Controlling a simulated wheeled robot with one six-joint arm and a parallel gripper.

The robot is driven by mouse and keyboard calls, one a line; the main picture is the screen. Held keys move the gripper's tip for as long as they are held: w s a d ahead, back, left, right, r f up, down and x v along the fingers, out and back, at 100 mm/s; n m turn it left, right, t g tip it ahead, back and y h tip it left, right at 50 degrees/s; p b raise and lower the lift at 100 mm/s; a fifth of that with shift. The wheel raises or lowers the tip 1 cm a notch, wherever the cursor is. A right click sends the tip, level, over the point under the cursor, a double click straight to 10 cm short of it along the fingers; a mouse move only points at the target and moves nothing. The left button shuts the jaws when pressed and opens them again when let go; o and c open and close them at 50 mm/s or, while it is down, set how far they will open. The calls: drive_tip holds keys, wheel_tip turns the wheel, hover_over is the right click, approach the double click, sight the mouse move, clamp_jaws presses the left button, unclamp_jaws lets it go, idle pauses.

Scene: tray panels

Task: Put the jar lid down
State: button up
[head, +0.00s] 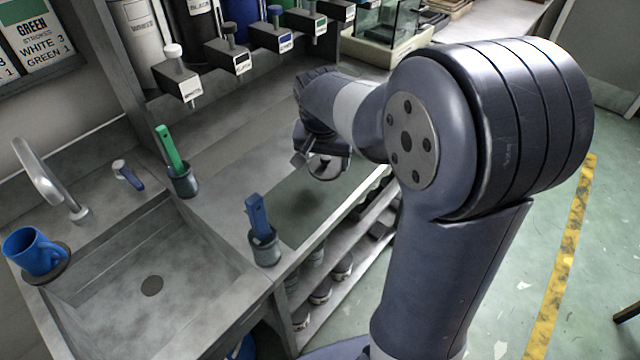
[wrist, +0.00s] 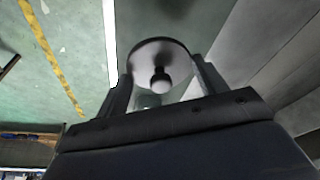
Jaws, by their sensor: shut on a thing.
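My gripper (head: 318,160) is shut on the jar lid (head: 327,170) and holds it over the counter, above a dark green-grey panel (head: 292,222). In the head view my wrist partly hides the lid. A gap seems to lie between the lid and the panel, but I cannot tell its height.
A grey pot with a blue-handled tool (head: 264,245) stands at the panel's near left corner. A green-handled tool in a pot (head: 182,180), a sink (head: 110,285) and a blue mug (head: 35,252) are further left. Labelled dispensers (head: 235,62) line the back. Shelves with jars lie below the counter edge.

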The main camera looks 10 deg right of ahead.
sight(324, 172)
drive_tip(key=shift+f, duration=2.7)
drive_tip(key=shift+f, duration=0.1)
drive_tip(key=shift+f+b, duration=0.15)
drive_tip(key=shift+b, duration=0.2)
drive_tip(key=o, duration=0.9)
drive_tip(key=shift+o, duration=0.2)
drive_tip(key=p+v, duration=0.1)
drive_tip(key=v, duration=1.1)
drive_tip(key=shift+r, duration=0.25)
drive_tip(key=shift+f, duration=0.1)
